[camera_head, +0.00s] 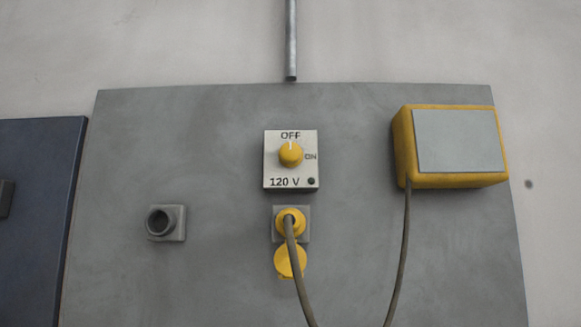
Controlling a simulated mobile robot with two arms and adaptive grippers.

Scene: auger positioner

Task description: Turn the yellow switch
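The yellow switch (290,154) is a round knob on a white plate (270,172) in the middle of the grey panel. The plate reads "OFF" above the knob, "ON" to its right and "120 V" below. A light mark on the knob points up toward "OFF". A small dark dot (311,181) sits at the plate's lower right. Neither of my grippers is in the head view, and nothing touches the switch.
Below the switch, a yellow plug with a cable (298,262) sits in a socket. A yellow box with a grey face (458,141) is at right, its cable hanging down. A grey socket (166,222) is at left. A blue panel (40,220) stands at the left edge.

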